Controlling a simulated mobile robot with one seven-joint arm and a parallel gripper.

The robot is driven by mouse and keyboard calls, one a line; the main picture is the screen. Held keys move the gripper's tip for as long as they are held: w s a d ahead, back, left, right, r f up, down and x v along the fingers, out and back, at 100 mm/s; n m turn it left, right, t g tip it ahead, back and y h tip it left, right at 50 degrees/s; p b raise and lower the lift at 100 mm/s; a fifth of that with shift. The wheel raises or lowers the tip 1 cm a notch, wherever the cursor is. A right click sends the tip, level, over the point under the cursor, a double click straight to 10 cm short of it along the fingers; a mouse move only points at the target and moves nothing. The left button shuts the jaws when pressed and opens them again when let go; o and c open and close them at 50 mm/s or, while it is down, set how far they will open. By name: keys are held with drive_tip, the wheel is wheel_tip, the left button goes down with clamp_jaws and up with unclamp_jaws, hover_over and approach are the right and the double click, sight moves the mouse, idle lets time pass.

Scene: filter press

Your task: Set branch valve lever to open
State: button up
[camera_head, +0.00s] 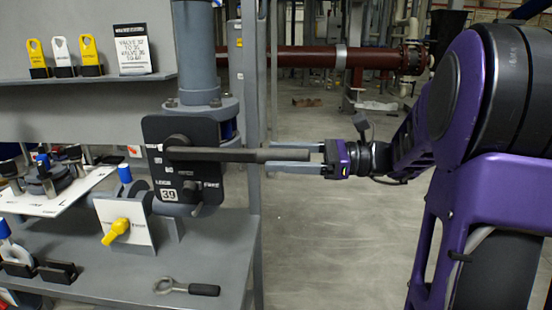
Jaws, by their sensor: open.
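A long dark lever (240,155) lies level, pointing right from a hub on a black valve plate (192,192). The plate carries small white labels and the number 39; most of the lettering is too small to read. My gripper (270,156) comes in from the right, with one grey finger above and one below the lever's outer end. The jaws are open, with the lever between them; I cannot tell whether either finger touches it. A small yellow lever (117,229) sits tilted on a white panel below. I cannot tell from the labels which is the branch valve.
A grey bench (120,275) holds a ring-ended tool (188,287) with a dark handle. A grey vertical pipe (196,60) rises above the plate. A shelf (130,78) at upper left holds yellow and white tags and a sign. Open floor lies right of the bench.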

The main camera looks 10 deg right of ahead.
drive_tip(key=shift+w+a, duration=0.2)
drive_tip(key=shift+a, duration=0.4)
clamp_jaws()
idle(1.1)
